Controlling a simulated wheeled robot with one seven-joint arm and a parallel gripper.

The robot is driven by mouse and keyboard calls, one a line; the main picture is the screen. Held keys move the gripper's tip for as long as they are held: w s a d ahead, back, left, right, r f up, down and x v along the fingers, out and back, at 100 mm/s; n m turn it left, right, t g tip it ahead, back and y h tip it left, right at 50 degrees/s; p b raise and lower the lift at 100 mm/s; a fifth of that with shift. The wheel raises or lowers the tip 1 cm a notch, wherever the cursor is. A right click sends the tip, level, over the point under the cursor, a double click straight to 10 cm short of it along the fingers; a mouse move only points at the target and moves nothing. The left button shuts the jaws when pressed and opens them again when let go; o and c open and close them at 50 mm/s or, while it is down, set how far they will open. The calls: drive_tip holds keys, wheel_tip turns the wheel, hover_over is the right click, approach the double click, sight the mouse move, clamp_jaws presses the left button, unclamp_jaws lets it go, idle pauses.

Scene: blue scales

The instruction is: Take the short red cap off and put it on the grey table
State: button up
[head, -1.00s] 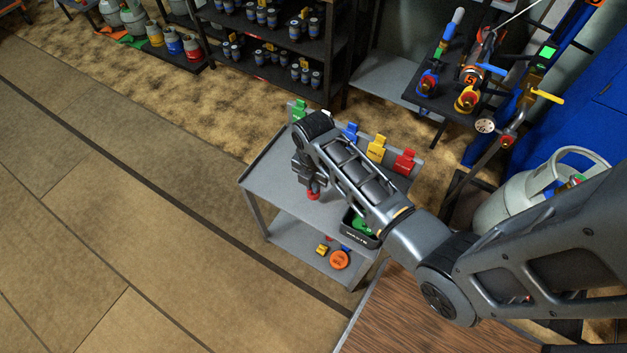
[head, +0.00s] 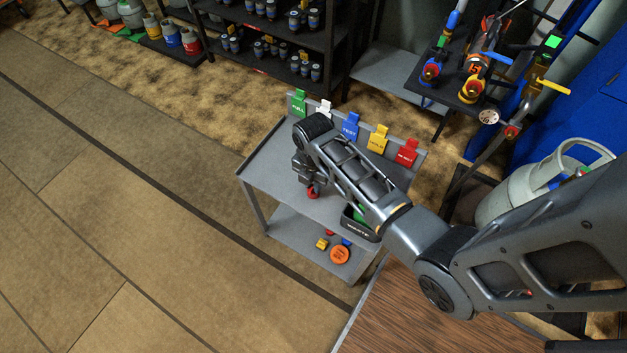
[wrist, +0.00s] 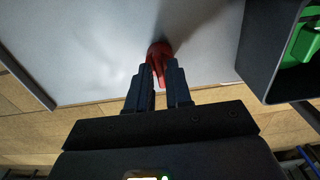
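The short red cap (wrist: 160,49) is at the fingertips of my gripper (wrist: 159,75) in the wrist view. A narrow red part of it sits between the two fingers, which appear closed on it. In the head view the red cap (head: 313,194) shows below my gripper (head: 312,186), over the top of the grey table (head: 268,168). The cap is very close to the tabletop; I cannot tell whether it touches. My arm hides part of the table.
Coloured tags (head: 350,126) line the back edge. The lower shelf holds an orange disc (head: 340,254) and small coloured pieces. The table's left part is clear.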

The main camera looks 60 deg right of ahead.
drive_tip(key=o, duration=0.3)
wheel_tip(320, 180, up, 8)
drive_tip(key=shift+f, duration=0.1)
idle(0.5)
idle(0.3)
drive_tip(key=s+a+r+m+t+h, duration=0.1)
drive_tip(key=s+a+m+t, duration=0.25)
drive_tip(key=s, duration=0.25)
drive_tip(key=s+a+m+t+h, duration=0.1)
drive_tip(key=s+a+m+t, duration=0.25)
drive_tip(key=s+m, duration=0.2)
drive_tip(key=s+a+r+m+t, duration=0.2)
drive_tip(key=s+r+m, duration=0.1)
drive_tip(key=r, duration=0.5)
drive_tip(key=s+a+r+m+t+y, duration=0.1)
drive_tip(key=s+a+r+m+t, duration=0.2)
drive_tip(key=r, duration=0.6)
drive_tip(key=s+a+r+m+t+y, duration=0.1)
drive_tip(key=s+a+r+m+t, duration=0.1)
drive_tip(key=s+r, duration=0.4)
wheel_tip(320, 180, up, 3)
drive_tip(key=shift+a+f+m+t, duration=0.15)
drive_tip(key=shift+a+m+t, duration=0.15)
drive_tip(key=shift+m+t, duration=0.3)
